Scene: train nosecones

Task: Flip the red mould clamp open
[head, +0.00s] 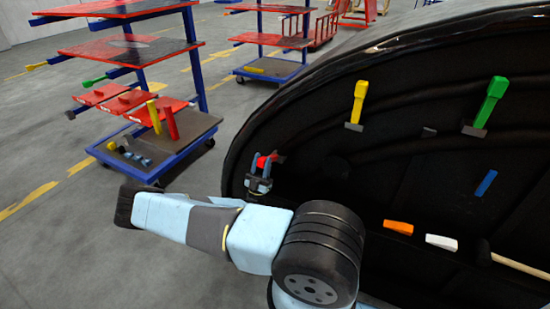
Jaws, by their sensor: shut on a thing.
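The red mould clamp (264,161) sits near the left edge of the black mould, and only a small part of it shows. My gripper (261,173) is at the clamp, its fingers closed around the red part. The exact angle of the clamp and the grip points are too small to tell. My light blue arm reaches across the lower middle of the head view.
The black mould (330,170) fills the right side. On it are a yellow clamp (359,100), a green clamp (490,101), a blue piece (486,183), an orange block (398,227) and a white block (441,242). A cart (163,158) with red shelves stands behind left. Grey floor lies open at left.

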